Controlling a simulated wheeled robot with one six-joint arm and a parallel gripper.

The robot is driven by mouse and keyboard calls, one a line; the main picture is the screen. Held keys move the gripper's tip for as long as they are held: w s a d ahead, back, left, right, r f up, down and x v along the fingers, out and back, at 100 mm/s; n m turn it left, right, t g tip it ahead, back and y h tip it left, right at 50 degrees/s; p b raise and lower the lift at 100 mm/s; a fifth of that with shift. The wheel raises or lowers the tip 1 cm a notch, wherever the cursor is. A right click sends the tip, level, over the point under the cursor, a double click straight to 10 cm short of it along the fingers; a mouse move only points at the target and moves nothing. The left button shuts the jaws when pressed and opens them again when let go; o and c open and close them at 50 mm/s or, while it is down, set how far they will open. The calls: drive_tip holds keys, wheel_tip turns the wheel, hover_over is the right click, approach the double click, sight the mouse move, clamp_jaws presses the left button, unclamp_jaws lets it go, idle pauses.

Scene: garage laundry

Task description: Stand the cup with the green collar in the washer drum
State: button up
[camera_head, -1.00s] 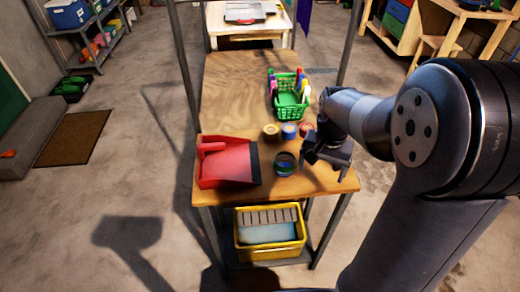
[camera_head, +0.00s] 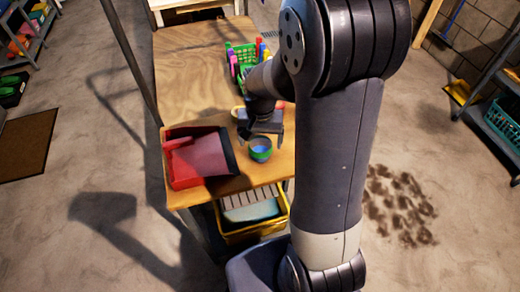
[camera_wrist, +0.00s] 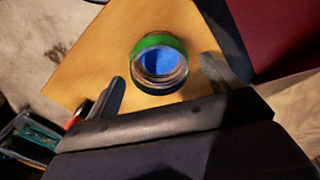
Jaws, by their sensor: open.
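The cup with the green collar (camera_head: 260,149) stands on the wooden table near its front edge, to the right of the red dustpan. It is upright with a blue inside. My gripper (camera_head: 260,130) is just behind and above it, open and empty. In the wrist view the cup (camera_wrist: 160,62) lies ahead, between the lines of the two spread fingers (camera_wrist: 166,82), and I cannot tell whether they reach around it. The washer drum is not in view.
The red dustpan (camera_head: 195,157) lies close left of the cup. A green basket (camera_head: 240,56) with colourful bottles stands farther back, partly behind my arm. A yellow bin (camera_head: 240,233) is under the table. The table's back left part is clear.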

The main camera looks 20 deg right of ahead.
sight(260, 149)
wheel_tip(260, 149, down, 4)
drive_tip(key=shift+s+f, duration=0.1)
drive_tip(key=c, duration=1.1)
drive_tip(key=shift+c, duration=0.2)
